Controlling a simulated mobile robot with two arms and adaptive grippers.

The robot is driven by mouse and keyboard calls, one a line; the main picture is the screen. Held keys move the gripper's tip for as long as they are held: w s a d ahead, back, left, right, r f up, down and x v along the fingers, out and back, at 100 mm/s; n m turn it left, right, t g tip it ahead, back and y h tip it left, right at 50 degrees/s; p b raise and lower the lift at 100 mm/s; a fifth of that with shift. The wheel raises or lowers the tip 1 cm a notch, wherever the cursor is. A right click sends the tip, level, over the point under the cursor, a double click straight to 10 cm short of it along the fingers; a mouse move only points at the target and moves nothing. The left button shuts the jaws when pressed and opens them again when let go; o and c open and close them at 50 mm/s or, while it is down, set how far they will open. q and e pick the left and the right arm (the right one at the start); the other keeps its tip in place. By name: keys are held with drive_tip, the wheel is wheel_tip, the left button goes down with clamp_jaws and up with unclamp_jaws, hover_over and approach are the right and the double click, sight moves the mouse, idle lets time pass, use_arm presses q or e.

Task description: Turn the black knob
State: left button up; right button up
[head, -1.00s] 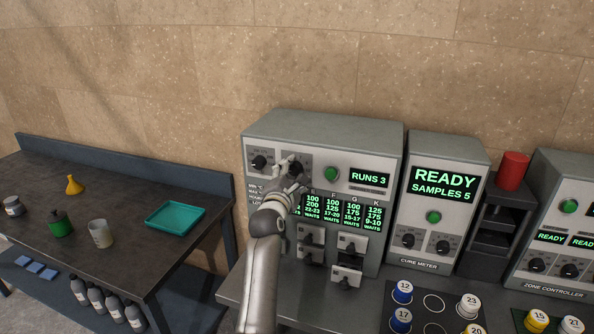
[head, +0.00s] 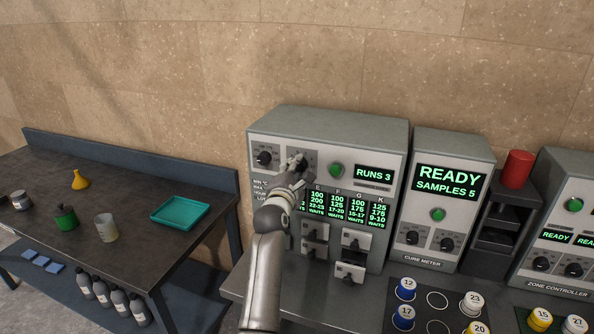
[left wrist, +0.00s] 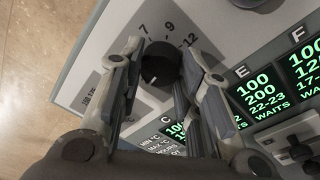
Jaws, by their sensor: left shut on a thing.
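A black knob (left wrist: 160,66) sits on the grey front panel of the press machine, with a dial marked 7, 9 and 12 around it in the left wrist view. My left gripper (left wrist: 158,82) has a finger on each side of the knob and is shut on it. In the head view my left gripper (head: 299,167) is at the upper middle of the panel and mostly hides this knob. Another black knob (head: 264,158) is on the same panel to the left, apart from the gripper. My right gripper is not in view.
A green button (head: 336,171) and a "RUNS 3" display (head: 374,173) are right of the gripper. Lit number panels (head: 337,207) and sliding fixtures (head: 315,239) lie below. The cure meter (head: 443,200) stands to the right. A side table (head: 130,190) is at left.

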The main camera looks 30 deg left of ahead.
use_arm(q)
drive_tip(key=m, duration=0.3)
drive_tip(key=shift+m, duration=0.4)
drive_tip(key=m+t+b, duration=0.1)
drive_tip(key=m, duration=0.5)
drive_tip(key=shift+a+m, duration=0.1)
drive_tip(key=shift+m, duration=0.3)
drive_tip(key=shift+r+m+h+p, duration=0.1)
drive_tip(key=shift+m+h+p, duration=0.55)
drive_tip(key=shift+m, duration=4.45)
drive_tip(key=shift+r+m+h+p, duration=0.15)
drive_tip(key=shift+m+h+p, duration=0.5)
drive_tip(key=shift+m, duration=4.45)
drive_tip(key=shift+r+m+h+p, duration=0.1)
drive_tip(key=shift+m+h+p, duration=0.55)
drive_tip(key=shift+m, duration=4.45)
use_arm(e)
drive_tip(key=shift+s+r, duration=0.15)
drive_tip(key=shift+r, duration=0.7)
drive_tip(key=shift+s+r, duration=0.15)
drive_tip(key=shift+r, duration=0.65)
use_arm(q)
drive_tip(key=shift+g+y, duration=0.25)
drive_tip(key=shift+g, duration=0.05)
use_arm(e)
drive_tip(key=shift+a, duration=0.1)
